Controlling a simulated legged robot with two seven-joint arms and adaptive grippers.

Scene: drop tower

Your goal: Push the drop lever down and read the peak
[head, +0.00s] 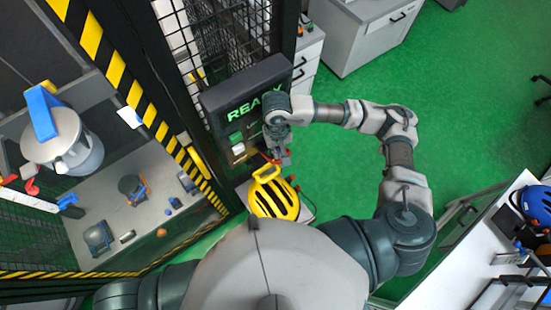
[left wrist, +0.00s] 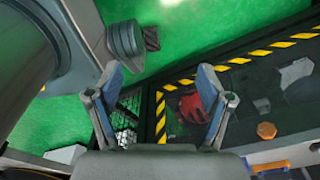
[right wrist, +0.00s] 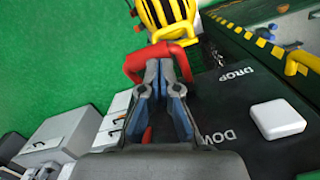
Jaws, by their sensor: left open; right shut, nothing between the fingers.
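The drop lever is a red bar-like handle (right wrist: 181,50) on the dark control panel (head: 245,95), beside the words DROP and DOWN in the right wrist view. Little of the lever shows in the head view. My right gripper (head: 278,155) is shut and empty. In the right wrist view its fingertips (right wrist: 165,65) are at the red handle, partly covering it; I cannot tell if they touch. The panel's display (head: 255,106) shows green letters, READY, partly hidden by my arm. My left gripper (left wrist: 157,78) is open and empty, seen only in its wrist view.
A yellow-and-black helmet (head: 274,198) is just below the panel, close to my right gripper. The caged tower with striped edges (head: 150,108) stands at left. A white square button (right wrist: 278,118) sits on the panel. Green floor (head: 340,140) is open to the right.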

